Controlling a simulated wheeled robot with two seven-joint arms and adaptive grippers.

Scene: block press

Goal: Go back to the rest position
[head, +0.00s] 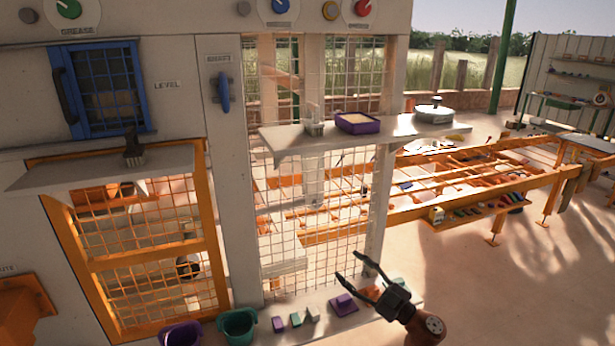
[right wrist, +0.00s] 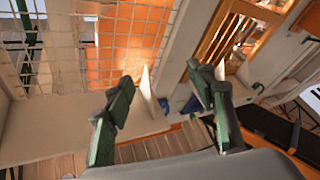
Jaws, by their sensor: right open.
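My right gripper (head: 369,279) is at the lower right of the machine in the head view, in front of the low ledge with small blocks. Its two dark fingers are spread apart with nothing between them. In the right wrist view the same gripper (right wrist: 165,90) shows its green-black fingers apart and empty, with the mesh and orange parts of the machine beyond. My left gripper does not show in either view.
An upper shelf (head: 400,131) carries a purple tray (head: 358,123) and a round grey lidded pan (head: 434,112). Open floor (head: 460,275) lies to the right.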

